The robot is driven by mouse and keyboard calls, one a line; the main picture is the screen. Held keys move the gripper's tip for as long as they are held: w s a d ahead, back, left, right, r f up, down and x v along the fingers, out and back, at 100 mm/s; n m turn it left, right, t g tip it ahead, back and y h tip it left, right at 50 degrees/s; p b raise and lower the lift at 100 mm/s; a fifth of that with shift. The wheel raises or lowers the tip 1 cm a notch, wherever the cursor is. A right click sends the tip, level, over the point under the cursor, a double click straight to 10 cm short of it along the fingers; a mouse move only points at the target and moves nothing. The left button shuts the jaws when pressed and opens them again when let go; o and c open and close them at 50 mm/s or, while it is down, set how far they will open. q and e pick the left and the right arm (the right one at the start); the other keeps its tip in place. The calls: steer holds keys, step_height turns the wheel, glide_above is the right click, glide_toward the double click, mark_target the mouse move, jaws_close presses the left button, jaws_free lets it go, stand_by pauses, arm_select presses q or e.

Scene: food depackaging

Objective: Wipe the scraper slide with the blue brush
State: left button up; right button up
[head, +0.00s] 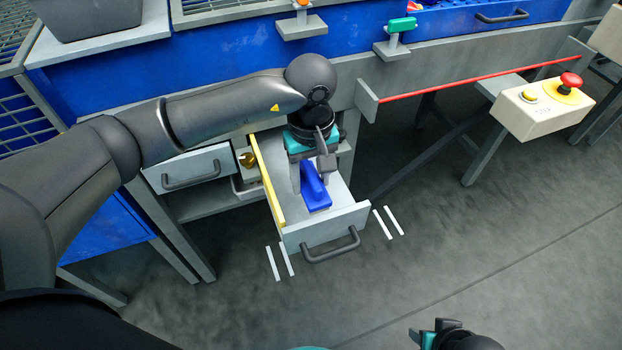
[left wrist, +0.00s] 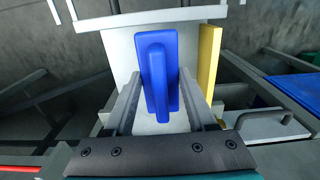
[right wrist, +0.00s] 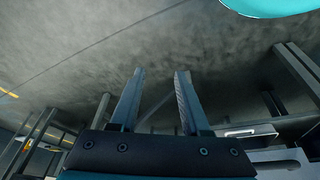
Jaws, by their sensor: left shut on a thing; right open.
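The blue brush (head: 315,194) lies in the open grey drawer (head: 322,228), beside a yellow divider (head: 267,182). My left gripper (head: 311,178) reaches down into the drawer and is shut on the brush; the left wrist view shows the brush (left wrist: 157,72) between its two fingers. The brush's underside is hidden. A long red rail (head: 480,78) runs along the bench front between grey end plates; I cannot tell whether it is the scraper slide. My right gripper (head: 440,332) is at the bottom of the head view. Its fingers are apart and empty in the right wrist view (right wrist: 160,75).
A closed drawer (head: 190,168) is left of the open one. A box with a red stop button (head: 571,80) stands at the right. Bare floor lies in front.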

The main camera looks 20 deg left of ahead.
arm_select(q)
steer(key=shift+r+p, duration=0.7)
steer(key=shift+r, duration=0.65)
arm_select(e)
steer(key=shift+s+f+g, duration=0.15)
steer(key=shift+s+f, duration=0.25)
steer(key=shift+f, duration=0.45)
steer(key=shift+s+f+g, duration=0.15)
steer(key=shift+s+f, duration=0.25)
steer(key=shift+f, duration=0.45)
